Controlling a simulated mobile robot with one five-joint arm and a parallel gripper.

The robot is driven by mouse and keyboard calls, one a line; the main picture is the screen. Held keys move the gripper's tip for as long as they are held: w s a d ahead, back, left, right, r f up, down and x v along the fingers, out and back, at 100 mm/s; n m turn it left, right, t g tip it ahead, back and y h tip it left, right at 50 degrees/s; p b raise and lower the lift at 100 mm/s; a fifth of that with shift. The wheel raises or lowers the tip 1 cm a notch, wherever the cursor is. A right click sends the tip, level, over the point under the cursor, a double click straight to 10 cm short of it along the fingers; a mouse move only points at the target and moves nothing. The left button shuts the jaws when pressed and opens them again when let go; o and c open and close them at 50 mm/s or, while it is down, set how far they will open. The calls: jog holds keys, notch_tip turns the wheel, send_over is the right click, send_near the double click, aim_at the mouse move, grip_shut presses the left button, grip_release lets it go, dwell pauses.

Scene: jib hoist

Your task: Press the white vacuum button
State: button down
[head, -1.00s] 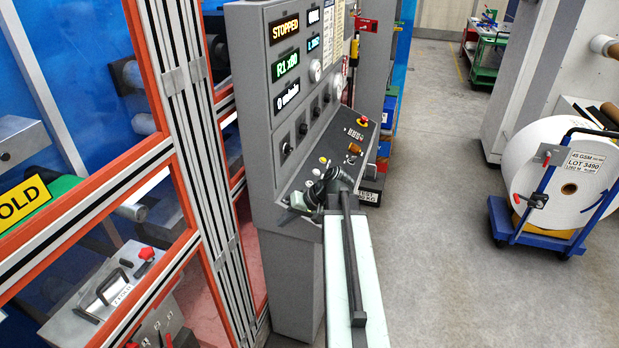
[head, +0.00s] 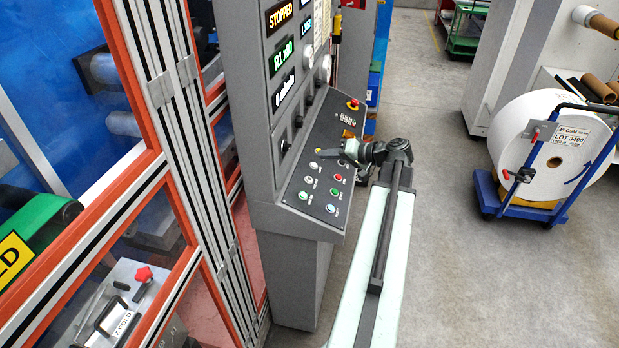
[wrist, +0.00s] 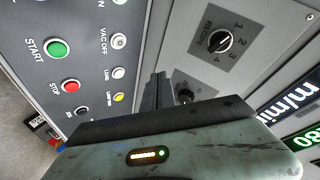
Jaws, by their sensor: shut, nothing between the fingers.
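The white button labelled VAC OFF (wrist: 118,41) is on the sloped grey panel in the wrist view, left of my gripper (wrist: 158,88). In the head view this white button (head: 308,180) sits in the left column of the button block, below another whitish button (head: 313,165). My gripper (head: 345,152) hangs above the panel's upper button area in the head view, pointing left. Its fingers are together with nothing between them. It appears apart from the white button. The small label beside the upper button is hard to read.
Close neighbours are the green START (wrist: 57,48), red STOP (wrist: 70,86) and yellow (wrist: 119,97) buttons. Selector knobs (wrist: 220,41) and an upright display face (head: 285,60) stand close by. An orange-framed guard (head: 130,100) is left; the floor (head: 440,240) right is clear.

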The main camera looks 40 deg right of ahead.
aim_at(309, 179)
jog(key=f+b, duration=0.2)
jog(key=w+a+f+b, duration=0.1)
jog(key=f+b, duration=0.2)
jog(key=w+f+b, duration=0.1)
jog(key=f+b, duration=0.1)
jog(key=f, duration=0.1)
jog(key=shift+w+a+b, duration=0.25)
jog(key=shift+b, duration=0.15)
jog(key=shift+w+f, duration=0.1)
jog(key=shift+w, duration=0.05)
jog(key=shift+a+f+b, duration=0.1)
jog(key=shift+b, duration=0.2)
dwell(1.3)
jog(key=shift+w+f, duration=0.15)
jog(key=shift+f, duration=0.15)
jog(key=shift+w+a+f+b, duration=0.15)
jog(key=shift+f+b, duration=0.25)
jog(key=shift+b, duration=0.25)
dwell(0.4)
jog(key=shift+r, duration=0.15)
jog(key=shift+s+d+r+p, duration=0.2)
jog(key=shift+s+r+p, duration=0.1)
jog(key=shift+r+p, duration=0.45)
